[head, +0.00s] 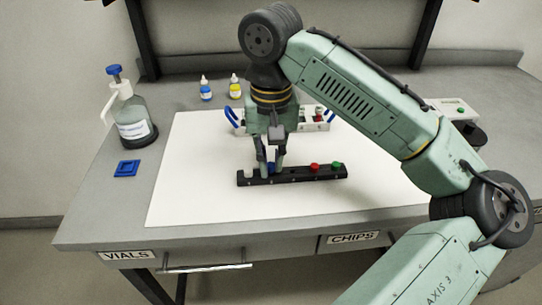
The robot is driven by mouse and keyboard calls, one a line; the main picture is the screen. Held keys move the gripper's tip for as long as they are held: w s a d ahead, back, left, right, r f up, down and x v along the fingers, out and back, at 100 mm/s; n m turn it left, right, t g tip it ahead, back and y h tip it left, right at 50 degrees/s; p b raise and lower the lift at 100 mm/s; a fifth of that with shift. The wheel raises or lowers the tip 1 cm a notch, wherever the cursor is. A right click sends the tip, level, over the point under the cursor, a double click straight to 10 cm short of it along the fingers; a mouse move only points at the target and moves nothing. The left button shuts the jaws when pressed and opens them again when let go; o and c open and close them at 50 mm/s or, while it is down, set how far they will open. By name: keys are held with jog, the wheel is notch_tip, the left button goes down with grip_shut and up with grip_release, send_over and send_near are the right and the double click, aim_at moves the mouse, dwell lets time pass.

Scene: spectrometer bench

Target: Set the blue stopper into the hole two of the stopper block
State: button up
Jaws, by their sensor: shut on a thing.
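The black stopper block (300,176) lies on the white mat (200,203) near the middle of the bench. My gripper (270,165) points down over the block's left part and is shut on the blue stopper (271,168). The blue stopper is at the block's top, partly hidden by the fingers; I cannot tell whether it is seated in a hole. A pale stopper (249,172) is at the left end of the block. A red stopper (314,167) and a green stopper (337,166) are toward the right end.
A rack with blue handles (231,117) stands behind my gripper. A pump bottle (133,118), a blue square piece (127,168) and two small dropper bottles (206,91) are at the left and back. The mat's front left is clear.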

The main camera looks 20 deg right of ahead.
jog(key=shift+f, duration=0.6)
jog(key=o, duration=0.7)
jog(key=shift+o, duration=0.2)
notch_tip(320, 180, up, 12)
dwell(0.3)
jog(key=shift+s, duration=0.1)
dwell(0.3)
